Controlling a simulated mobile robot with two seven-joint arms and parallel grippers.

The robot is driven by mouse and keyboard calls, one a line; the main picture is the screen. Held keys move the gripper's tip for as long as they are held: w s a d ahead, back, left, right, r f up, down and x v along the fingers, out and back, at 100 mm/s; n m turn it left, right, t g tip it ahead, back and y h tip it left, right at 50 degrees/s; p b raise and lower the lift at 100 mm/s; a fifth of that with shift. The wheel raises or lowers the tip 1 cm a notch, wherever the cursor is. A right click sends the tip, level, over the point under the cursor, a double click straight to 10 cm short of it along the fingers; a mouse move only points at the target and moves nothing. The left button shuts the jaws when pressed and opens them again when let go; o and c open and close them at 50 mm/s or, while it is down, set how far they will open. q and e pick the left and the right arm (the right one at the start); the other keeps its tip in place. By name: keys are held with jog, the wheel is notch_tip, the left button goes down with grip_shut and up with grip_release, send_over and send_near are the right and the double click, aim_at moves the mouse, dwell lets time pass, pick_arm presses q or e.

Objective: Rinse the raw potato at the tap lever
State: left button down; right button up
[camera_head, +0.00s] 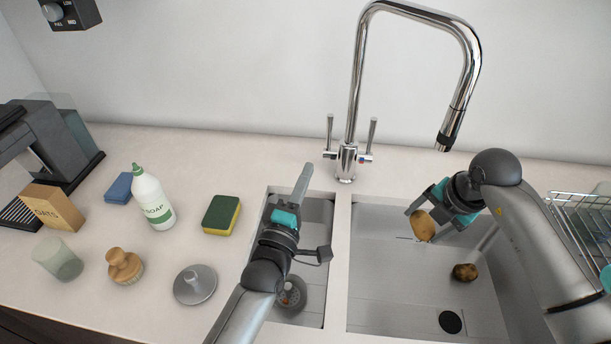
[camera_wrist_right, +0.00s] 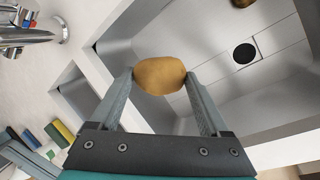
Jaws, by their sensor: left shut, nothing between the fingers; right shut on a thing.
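My right gripper (camera_head: 430,212) is shut on a tan potato (camera_head: 422,227) and holds it over the large right basin. In the right wrist view the potato (camera_wrist_right: 160,75) sits between the two fingertips (camera_wrist_right: 160,80). The chrome tap (camera_head: 354,90) stands behind the sink, with its spout end (camera_head: 447,138) up and right of the held potato. The tap has two upright levers, a left lever (camera_head: 330,130) and a right lever (camera_head: 371,136). My left gripper (camera_head: 303,170) is shut and empty over the small left basin, below and left of the levers. No water stream is visible.
A darker potato (camera_head: 464,272) lies in the right basin near the drain (camera_head: 450,322). A wire rack (camera_head: 590,215) stands at the right. A soap bottle (camera_head: 153,200), sponge (camera_head: 221,214), brush (camera_head: 124,266) and grey strainer plug (camera_head: 195,285) stand on the left counter.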

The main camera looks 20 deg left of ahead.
dwell(0.3)
jog(key=shift+s+d+r+p, duration=0.1)
jog(key=shift+s+d+p, duration=0.65)
jog(key=shift+s+p, duration=0.3)
jog(key=shift+s+d+p, duration=0.5)
jog(key=shift+s, duration=0.25)
jog(key=shift+s+d+p, duration=0.5)
jog(key=shift+s, duration=0.25)
jog(key=shift+s+d+p, duration=0.5)
jog(key=shift+s, duration=0.25)
jog(key=s+d+r+p, duration=0.2)
jog(key=s+r+p, duration=0.1)
jog(key=p, duration=0.3)
jog(key=shift+s+d+r, duration=0.4)
jog(key=shift+s, duration=0.15)
